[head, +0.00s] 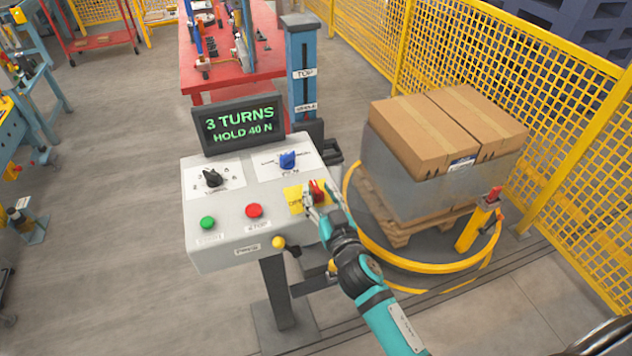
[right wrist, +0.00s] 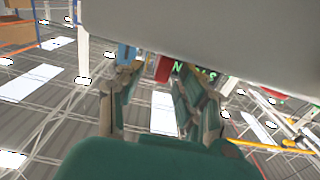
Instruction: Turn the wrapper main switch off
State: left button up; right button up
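The main switch is a red rotary handle (head: 317,189) on a yellow plate (head: 293,199) at the right of the grey control panel (head: 222,241). My right gripper (head: 322,200) is at the switch, with its fingers spread to either side of the red handle. In the right wrist view the fingers (right wrist: 160,85) stand apart, and a red part (right wrist: 163,68) shows between their tips. I cannot tell whether the fingers touch it. The plate's lettering is partly hidden by the gripper. My left gripper is not in view.
The panel also has a black knob (head: 212,177), a blue knob (head: 287,159), a green button (head: 208,223), a red button (head: 254,210) and a display (head: 240,125) reading "3 TURNS HOLD 40 N".

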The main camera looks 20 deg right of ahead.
jog(key=shift+w+a, duration=0.1)
jog(key=shift+w, duration=1.15)
grip_shut()
